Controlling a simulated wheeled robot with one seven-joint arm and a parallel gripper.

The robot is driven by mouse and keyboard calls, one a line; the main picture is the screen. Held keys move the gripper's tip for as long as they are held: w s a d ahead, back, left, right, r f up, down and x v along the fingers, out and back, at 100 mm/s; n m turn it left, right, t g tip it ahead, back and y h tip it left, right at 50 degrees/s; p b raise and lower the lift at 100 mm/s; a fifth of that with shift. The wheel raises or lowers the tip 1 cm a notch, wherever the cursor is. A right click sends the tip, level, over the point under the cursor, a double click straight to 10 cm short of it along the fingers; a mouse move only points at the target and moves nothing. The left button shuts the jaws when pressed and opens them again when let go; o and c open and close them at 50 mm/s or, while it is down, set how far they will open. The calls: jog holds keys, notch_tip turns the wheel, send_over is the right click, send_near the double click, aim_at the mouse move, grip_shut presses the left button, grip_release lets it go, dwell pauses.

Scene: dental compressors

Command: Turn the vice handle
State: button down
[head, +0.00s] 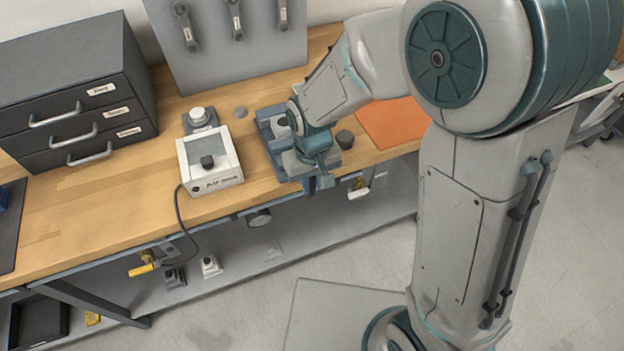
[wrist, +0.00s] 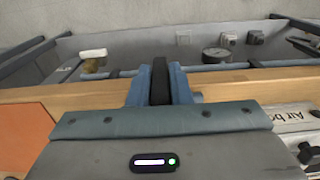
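The blue-grey vice (head: 268,124) stands on the workbench near its front edge, partly hidden behind my forearm and wrist. My gripper (head: 319,183) is at the front of the vice, low by the bench's front edge. In the wrist view, my gripper's two blue fingers (wrist: 160,85) stand close together, with a dark upright piece filling the space between them. I cannot tell whether this piece is the vice handle or the finger pads. The handle is not clearly visible in the head view.
A white device (head: 211,173) with a black knob stands left of the vice. A dark round piece (head: 345,139) and an orange mat (head: 390,122) lie to its right. A dark drawer cabinet (head: 75,85) stands at the left. A gauge (head: 259,218) shows below the bench edge.

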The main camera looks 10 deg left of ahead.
jog(key=shift+d+y, duration=0.1)
jog(key=shift+y, duration=0.2)
jog(key=f+g+y+b, duration=0.1)
jog(key=g+y+b, duration=0.3)
jog(key=y+b, duration=0.1)
jog(key=d+f+g+y+b, duration=0.1)
jog(key=g+y+b, duration=0.3)
jog(key=y, duration=0.3)
jog(key=w+f+g+y+b, duration=0.1)
jog(key=g+y+b, duration=0.3)
jog(key=y+b, duration=0.1)
jog(key=shift+d+y+b, duration=0.3)
jog(key=shift+y, duration=0.5)
dwell(0.4)
jog(key=c, duration=1.3)
grip_release()
